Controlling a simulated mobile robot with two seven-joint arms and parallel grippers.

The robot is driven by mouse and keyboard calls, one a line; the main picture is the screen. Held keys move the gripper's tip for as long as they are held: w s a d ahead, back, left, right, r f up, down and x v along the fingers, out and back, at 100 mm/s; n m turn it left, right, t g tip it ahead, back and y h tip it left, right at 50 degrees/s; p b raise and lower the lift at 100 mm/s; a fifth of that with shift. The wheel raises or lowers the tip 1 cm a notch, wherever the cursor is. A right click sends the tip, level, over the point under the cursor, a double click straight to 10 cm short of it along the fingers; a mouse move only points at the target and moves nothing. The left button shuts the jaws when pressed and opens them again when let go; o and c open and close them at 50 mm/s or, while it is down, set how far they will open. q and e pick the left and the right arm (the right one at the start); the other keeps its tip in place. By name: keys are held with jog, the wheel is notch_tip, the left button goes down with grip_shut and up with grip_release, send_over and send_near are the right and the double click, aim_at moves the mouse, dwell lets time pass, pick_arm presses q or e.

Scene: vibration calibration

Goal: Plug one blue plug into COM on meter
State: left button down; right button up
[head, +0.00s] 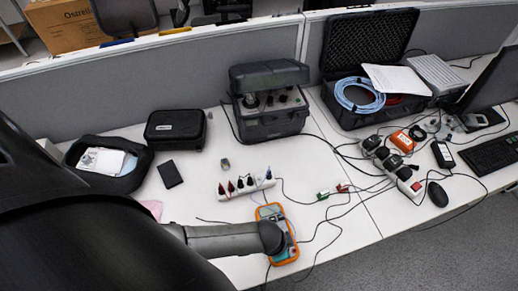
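An orange multimeter (288,254) lies on the white table at the lower middle. My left arm reaches in from the left, and its dark end, where my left gripper (272,238) is, covers the meter's middle and left part. The fingers cannot be made out, nor whether they hold anything. The COM socket cannot be made out. A white plug rack (246,189) stands just above the meter with red, black and blue plugs in a row. A blue plug (268,173) is at its right end. My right gripper is not in view.
A dark instrument case (270,122) stands behind the rack. Cables, a power strip (392,163) and a mouse (437,194) are to the right. An open case (343,112) holds blue cable.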

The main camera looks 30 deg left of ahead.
pick_arm(q)
jog(key=shift+f, duration=0.45)
dwell(0.3)
jog(key=shift+f+b, duration=0.3)
jog(key=shift+f, duration=0.4)
dwell(3.0)
jog(key=c, duration=0.7)
grip_release()
jog(key=shift+p+v, duration=1.35)
jog(key=shift+p, duration=0.15)
jog(key=shift+p+v, duration=0.95)
jog(key=shift+v, duration=0.25)
